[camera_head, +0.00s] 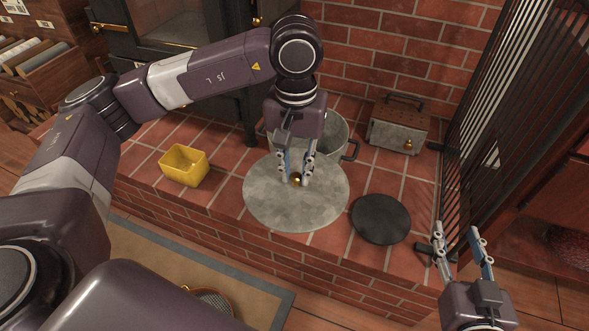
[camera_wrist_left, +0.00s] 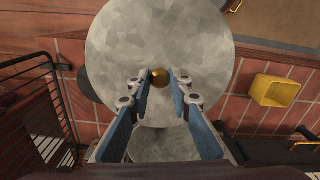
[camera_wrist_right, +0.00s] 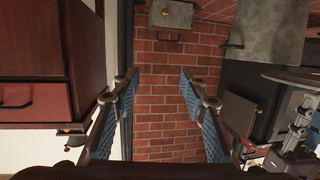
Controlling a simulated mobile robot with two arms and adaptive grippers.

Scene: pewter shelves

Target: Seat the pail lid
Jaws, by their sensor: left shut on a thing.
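The pail lid (camera_head: 270,205) is a flat grey mottled disc with a brass knob (camera_head: 297,181). My left gripper (camera_head: 294,179) points down over the lid and is shut on the knob, which shows between the fingertips in the left wrist view (camera_wrist_left: 160,78). The lid lies in front of the grey metal pail (camera_head: 335,132) and not centred over it. The pail's open top and a dark side handle show behind my gripper; part of it is hidden. I cannot tell how high the lid is above the bricks. My right gripper (camera_head: 455,232) is open and empty at the lower right.
A yellow tub (camera_head: 184,165) stands left of the lid on the brick hearth. A dark round plate (camera_head: 380,219) lies to its right. A metal box with a handle (camera_head: 398,127) stands behind, near a black slatted screen (camera_head: 500,100). A stove (camera_head: 185,50) stands behind my left arm.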

